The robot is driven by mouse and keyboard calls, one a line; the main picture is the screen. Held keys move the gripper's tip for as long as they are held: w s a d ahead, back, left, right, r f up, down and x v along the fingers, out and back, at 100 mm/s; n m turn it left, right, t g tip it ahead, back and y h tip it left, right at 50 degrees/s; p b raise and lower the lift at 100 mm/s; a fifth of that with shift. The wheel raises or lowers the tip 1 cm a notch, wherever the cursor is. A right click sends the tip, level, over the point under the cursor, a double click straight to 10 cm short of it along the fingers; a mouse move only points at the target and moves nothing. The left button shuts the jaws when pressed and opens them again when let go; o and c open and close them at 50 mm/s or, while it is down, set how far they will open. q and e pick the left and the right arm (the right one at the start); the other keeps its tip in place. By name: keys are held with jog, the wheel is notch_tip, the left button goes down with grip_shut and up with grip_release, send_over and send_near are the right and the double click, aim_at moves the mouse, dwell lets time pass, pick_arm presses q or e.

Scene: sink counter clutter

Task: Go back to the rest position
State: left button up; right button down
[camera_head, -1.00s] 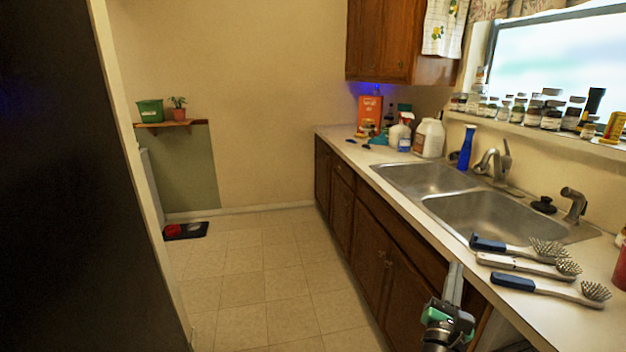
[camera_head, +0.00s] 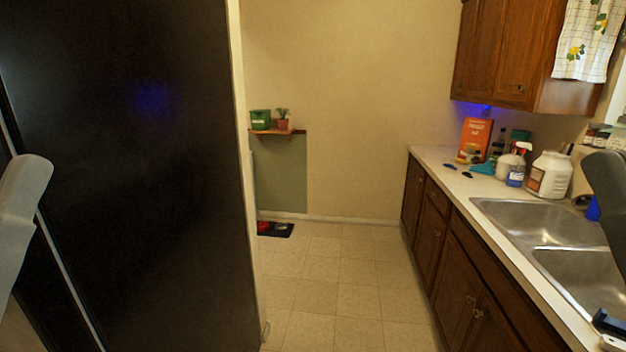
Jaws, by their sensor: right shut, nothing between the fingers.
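A light grey part of my left arm (camera_head: 18,205) stands at the left edge, in front of the black appliance. My left gripper is not in view.
The black appliance (camera_head: 135,180) fills the left side. At right, the counter (camera_head: 432,156) carries a double sink (camera_head: 525,218), several bottles and an orange box (camera_head: 475,138). A dark-blue brush handle (camera_head: 608,323) lies at the lower right.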

notch_tip(320, 180, up, 35)
jog(key=p, duration=3.2)
jog(key=shift+r+y, duration=0.2)
jog(key=shift+y, duration=0.1)
jog(key=shift+w, duration=0.1)
